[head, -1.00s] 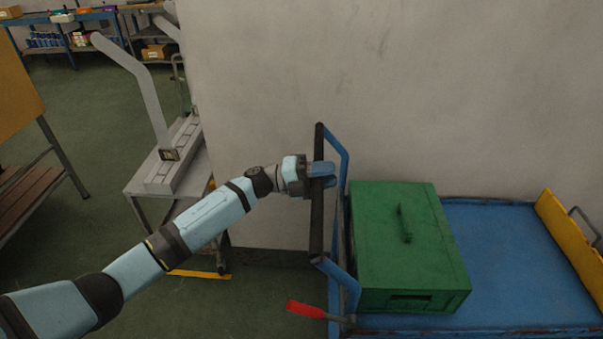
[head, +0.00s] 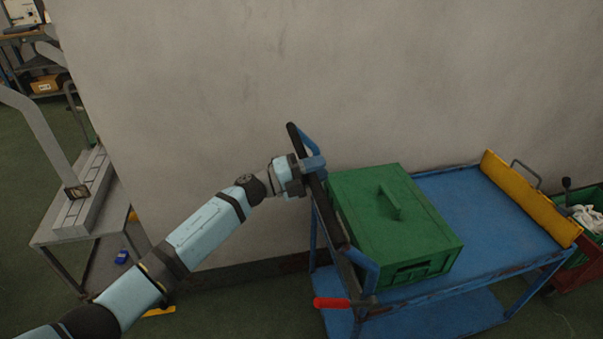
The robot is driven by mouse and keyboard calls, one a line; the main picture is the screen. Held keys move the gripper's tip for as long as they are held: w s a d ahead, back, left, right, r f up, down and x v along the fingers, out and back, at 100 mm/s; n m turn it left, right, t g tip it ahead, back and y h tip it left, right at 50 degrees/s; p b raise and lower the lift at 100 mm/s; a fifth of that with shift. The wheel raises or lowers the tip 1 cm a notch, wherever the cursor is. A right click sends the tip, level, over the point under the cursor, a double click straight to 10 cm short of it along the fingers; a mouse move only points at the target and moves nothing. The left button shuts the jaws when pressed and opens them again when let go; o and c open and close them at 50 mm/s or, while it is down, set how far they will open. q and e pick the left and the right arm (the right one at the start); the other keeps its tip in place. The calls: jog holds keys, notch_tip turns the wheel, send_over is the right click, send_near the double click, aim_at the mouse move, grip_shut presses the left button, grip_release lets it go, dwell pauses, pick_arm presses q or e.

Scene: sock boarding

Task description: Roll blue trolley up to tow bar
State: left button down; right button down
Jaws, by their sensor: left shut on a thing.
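The blue trolley (head: 448,193) stands alongside the grey wall, right of the middle of the head view. Its push handle is a dark bar (head: 334,224) on blue posts at the trolley's left end. My left gripper (head: 312,166) is shut on the upper part of this bar. A red-gripped lever (head: 331,303) sticks out at the foot of the handle. A green lidded box (head: 392,222) rests on the top deck near the handle. The tow bar cannot be made out. My right gripper is out of view.
A yellow panel (head: 527,197) stands at the trolley's far end. Beyond it is a dark red cart with a green bin (head: 587,218). The grey wall (head: 330,80) runs close behind the trolley. A grey table (head: 62,230) with a boarding form stands at left.

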pick_arm(q)
jog(key=shift+d+r, duration=0.1)
jog(key=shift+d, duration=0.25)
jog(key=shift+d+r, duration=0.1)
jog(key=c, duration=1.2)
grip_release()
jog(key=o, duration=0.3)
jog(key=shift+d, duration=0.2)
jog(key=v, duration=1.4)
jog(key=shift+w, duration=0.15)
